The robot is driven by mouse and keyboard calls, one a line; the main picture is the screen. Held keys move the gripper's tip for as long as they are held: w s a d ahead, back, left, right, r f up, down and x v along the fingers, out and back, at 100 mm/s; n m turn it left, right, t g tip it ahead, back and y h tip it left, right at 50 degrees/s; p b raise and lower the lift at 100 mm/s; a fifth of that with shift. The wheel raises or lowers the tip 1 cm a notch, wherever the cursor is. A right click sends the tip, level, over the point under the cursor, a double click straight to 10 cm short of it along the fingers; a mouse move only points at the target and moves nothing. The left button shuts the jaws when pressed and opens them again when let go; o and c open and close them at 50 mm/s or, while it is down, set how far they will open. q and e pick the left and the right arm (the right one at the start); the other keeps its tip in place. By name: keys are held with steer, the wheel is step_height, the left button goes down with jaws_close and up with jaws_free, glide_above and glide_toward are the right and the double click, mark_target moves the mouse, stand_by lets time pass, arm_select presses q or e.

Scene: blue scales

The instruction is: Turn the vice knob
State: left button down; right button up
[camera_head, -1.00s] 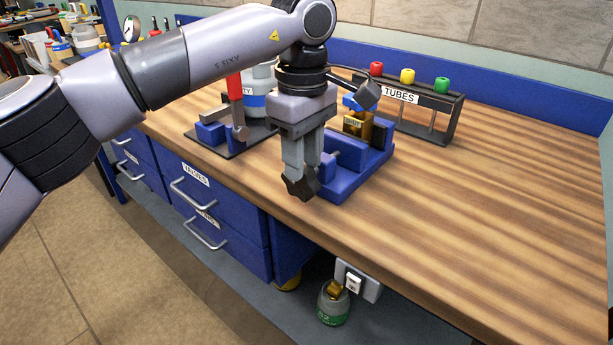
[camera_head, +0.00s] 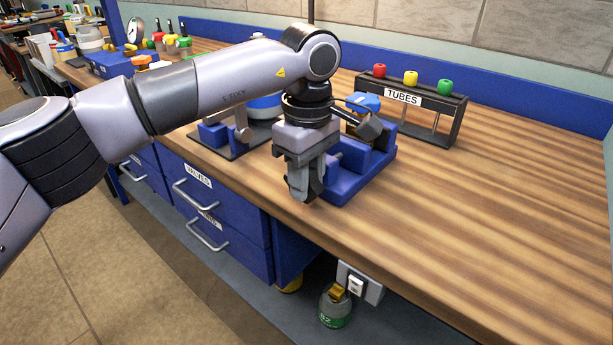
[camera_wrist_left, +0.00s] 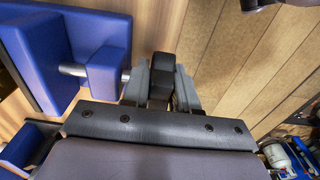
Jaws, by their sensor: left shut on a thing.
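The blue vice (camera_head: 358,172) stands near the front edge of the wooden bench. It also shows at the upper left of the left wrist view (camera_wrist_left: 35,50), where its silver screw (camera_wrist_left: 126,74) runs toward my fingers. My left gripper (camera_head: 303,192) points down at the front left of the vice. Its fingers (camera_wrist_left: 160,82) are shut on the vice knob at the end of this screw. My right gripper is not in view.
A black rack labelled TUBES (camera_head: 403,97) with red, yellow and green tops stands behind the vice. A blue fixture (camera_head: 213,133) on a dark plate stands to the left. The bench's right side (camera_head: 500,210) is clear. Drawers (camera_head: 215,205) lie below the front edge.

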mark_target(315, 178)
arm_select(q)
steer(key=shift+s+d+f+t+y, duration=0.1)
steer(key=shift+t+y, duration=0.3)
steer(key=shift+y, duration=0.2)
steer(key=shift+s+d+t+y, duration=0.1)
steer(key=shift+t+y, duration=0.3)
steer(key=shift+y, duration=0.2)
steer(key=shift+f+t+y, duration=0.2)
steer(key=shift+t+y, duration=0.9)
steer(key=shift+y, duration=0.4)
steer(key=c, duration=1.2)
jaws_free()
steer(key=shift+c, duration=0.2)
steer(key=shift+v, duration=3.6)
